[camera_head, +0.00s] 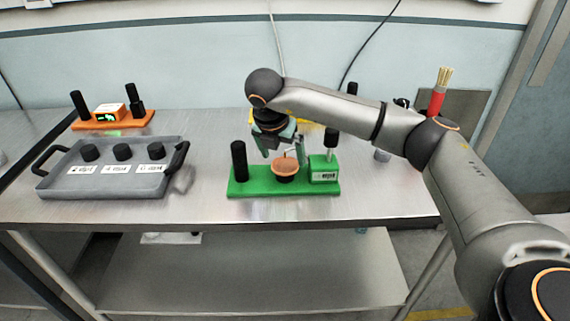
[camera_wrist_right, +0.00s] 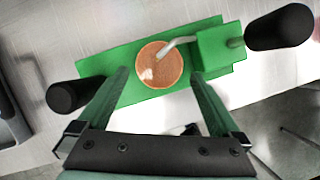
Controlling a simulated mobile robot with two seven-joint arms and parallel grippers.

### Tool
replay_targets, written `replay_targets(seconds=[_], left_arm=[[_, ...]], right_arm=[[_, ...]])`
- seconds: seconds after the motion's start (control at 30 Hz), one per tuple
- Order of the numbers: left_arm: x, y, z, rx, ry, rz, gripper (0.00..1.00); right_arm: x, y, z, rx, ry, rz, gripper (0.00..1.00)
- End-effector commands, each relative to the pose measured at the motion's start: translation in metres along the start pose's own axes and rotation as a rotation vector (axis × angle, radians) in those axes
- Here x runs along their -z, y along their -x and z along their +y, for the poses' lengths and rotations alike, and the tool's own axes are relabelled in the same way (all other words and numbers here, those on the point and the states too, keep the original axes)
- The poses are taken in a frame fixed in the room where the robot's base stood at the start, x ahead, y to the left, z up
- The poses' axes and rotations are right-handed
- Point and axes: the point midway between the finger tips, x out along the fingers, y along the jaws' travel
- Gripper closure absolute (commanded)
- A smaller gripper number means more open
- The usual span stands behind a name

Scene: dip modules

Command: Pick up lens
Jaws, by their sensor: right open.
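A green module (camera_head: 258,187) stands on the metal table, with a round orange-brown piece (camera_head: 285,168) on it. The round piece also shows in the right wrist view (camera_wrist_right: 160,64), with a glossy spot and a pale bent rod over it. I cannot tell for sure that this piece is the lens. My right gripper (camera_head: 284,154) is open just above the green module. In the right wrist view its two fingers (camera_wrist_right: 158,76) lie on either side of the round piece. No grip on it shows. My left gripper is out of view.
Black posts (camera_head: 239,161) rise at the module's ends. A grey tray (camera_head: 60,178) with three black knobs stands left, an orange module (camera_head: 135,123) behind it. A red holder (camera_head: 436,102) stands behind my right arm. The table between tray and green module is clear.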

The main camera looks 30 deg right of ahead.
Motion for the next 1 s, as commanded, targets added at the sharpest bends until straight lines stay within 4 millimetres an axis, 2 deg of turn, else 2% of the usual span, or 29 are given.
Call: replay_targets(seconds=[0.1,0.2,0.47,1.0], left_arm=[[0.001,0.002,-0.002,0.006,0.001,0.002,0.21],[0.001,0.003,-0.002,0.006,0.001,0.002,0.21],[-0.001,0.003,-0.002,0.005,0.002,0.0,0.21],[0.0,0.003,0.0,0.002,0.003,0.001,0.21]], right_arm=[[-0.001,-0.017,0.0,0.004,0.0,0.002,0.0],[-0.001,-0.025,0.0,0.002,0.0,0.0,0.0],[-0.001,-0.027,0.0,0.0,0.001,0.0,0.01],[-0.001,-0.026,0.001,0.0,0.001,0.0,0.62]])
